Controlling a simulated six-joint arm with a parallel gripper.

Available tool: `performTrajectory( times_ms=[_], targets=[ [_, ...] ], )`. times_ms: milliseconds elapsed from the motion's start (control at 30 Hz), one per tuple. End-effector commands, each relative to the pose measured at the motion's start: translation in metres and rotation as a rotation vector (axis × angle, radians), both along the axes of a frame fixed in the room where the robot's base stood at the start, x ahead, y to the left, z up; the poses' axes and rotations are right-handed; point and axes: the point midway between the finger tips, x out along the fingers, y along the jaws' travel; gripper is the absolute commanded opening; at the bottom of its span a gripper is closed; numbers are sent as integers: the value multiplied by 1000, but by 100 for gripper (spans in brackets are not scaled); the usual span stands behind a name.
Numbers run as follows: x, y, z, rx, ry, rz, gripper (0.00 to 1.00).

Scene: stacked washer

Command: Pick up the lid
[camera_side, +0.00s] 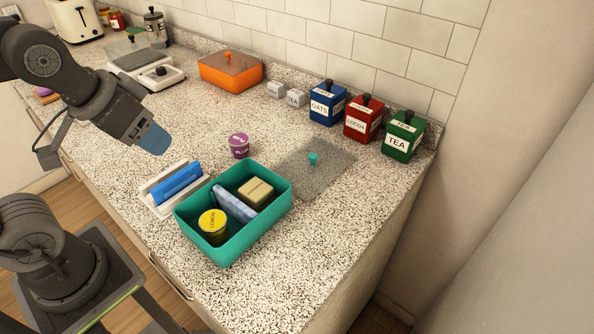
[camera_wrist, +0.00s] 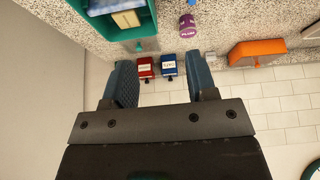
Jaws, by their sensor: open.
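A clear, greyish flat lid (camera_side: 335,172) with a teal knob (camera_side: 313,158) lies on the speckled counter in the side view, behind and right of the open teal box (camera_side: 281,207). In the wrist view the teal knob (camera_wrist: 139,47) shows at the upper middle, below the teal box (camera_wrist: 154,18). My gripper (camera_side: 153,140) is in the air to the left of the lid, well apart from it. In the wrist view my gripper (camera_wrist: 162,72) has its two fingers wide apart with nothing held between them.
The teal box holds a yellow tin (camera_side: 212,222), a light blue packet and a tan block. A purple pot (camera_side: 239,146) stands behind it; a white tray with a blue item (camera_side: 177,184) is left. Blue, red and green canisters (camera_side: 403,138) and an orange lidded box (camera_side: 225,75) line the wall.

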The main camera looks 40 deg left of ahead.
Motion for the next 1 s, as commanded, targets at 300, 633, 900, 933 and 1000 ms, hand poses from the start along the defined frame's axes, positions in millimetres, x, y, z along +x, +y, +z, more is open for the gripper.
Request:
performTrajectory(
  times_ms=[300, 633, 900, 933, 1000],
  targets=[
    [89, -20, 37, -152, 155, 298, 52],
    [208, -63, 20, -256, 329, 725, 52],
    [273, -99, -28, -272, 415, 1024, 52],
    [276, -102, -32, -271, 419, 1045, 52],
    [282, -106, -39, -271, 427, 1083, 52]
  ],
)
